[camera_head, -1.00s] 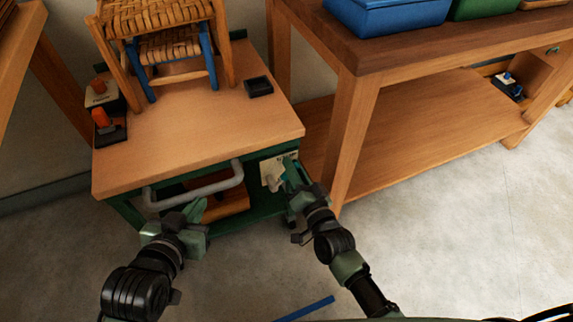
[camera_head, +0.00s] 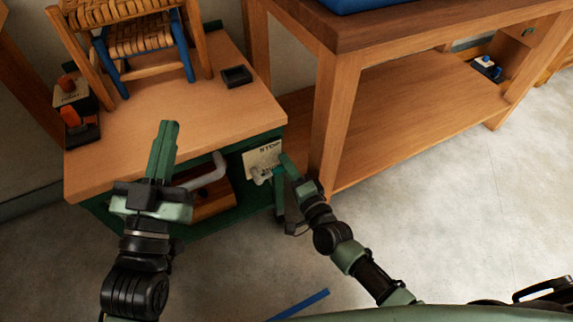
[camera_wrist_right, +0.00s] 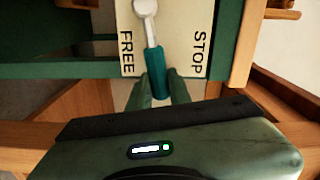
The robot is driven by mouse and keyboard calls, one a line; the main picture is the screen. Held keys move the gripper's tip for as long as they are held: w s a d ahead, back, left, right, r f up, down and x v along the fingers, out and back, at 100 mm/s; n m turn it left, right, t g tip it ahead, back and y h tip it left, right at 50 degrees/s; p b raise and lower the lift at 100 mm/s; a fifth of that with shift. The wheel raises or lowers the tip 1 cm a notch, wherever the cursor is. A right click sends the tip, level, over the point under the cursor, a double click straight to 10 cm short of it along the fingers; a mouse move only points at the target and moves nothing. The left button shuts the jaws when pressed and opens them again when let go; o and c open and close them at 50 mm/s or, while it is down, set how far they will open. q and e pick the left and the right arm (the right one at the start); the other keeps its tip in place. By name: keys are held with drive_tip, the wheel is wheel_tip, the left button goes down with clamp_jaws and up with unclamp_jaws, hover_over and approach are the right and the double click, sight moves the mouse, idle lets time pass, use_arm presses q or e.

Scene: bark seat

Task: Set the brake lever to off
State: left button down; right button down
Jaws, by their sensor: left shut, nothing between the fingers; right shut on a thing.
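The brake lever (camera_wrist_right: 153,40) is a grey metal arm with a teal grip (camera_wrist_right: 154,64), on a pale plate marked FREE and STOP (camera_wrist_right: 188,25). In the right wrist view the lever points between the two words. In the head view the plate (camera_head: 262,155) is on the front of the green cart, below its wooden top (camera_head: 165,125), with STOP above. My right gripper (camera_head: 283,163) is shut on the teal grip; its fingers (camera_wrist_right: 160,88) lie on both sides.
A wooden bench (camera_head: 340,120) stands close on the right. A blue strip (camera_head: 300,305) lies on the floor.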

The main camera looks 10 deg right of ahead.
use_arm(q)
drive_tip(key=shift+s+r, duration=0.15)
drive_tip(key=shift+r, duration=0.15)
use_arm(e)
drive_tip(key=shift+f, duration=0.15)
drive_tip(key=c, duration=1.3)
unclamp_jaws()
drive_tip(key=shift+s, duration=0.1)
drive_tip(key=shift+s+d, duration=0.15)
drive_tip(key=shift+s, duration=0.15)
use_arm(q)
wheel_tip(320, 180, down, 8)
drive_tip(key=w+g+y+p, duration=0.1)
drive_tip(key=g, duration=0.3)
drive_tip(key=shift+a+y+p, duration=0.3)
drive_tip(key=shift+a+p, duration=0.1)
use_arm(e)
drive_tip(key=v, duration=0.7)
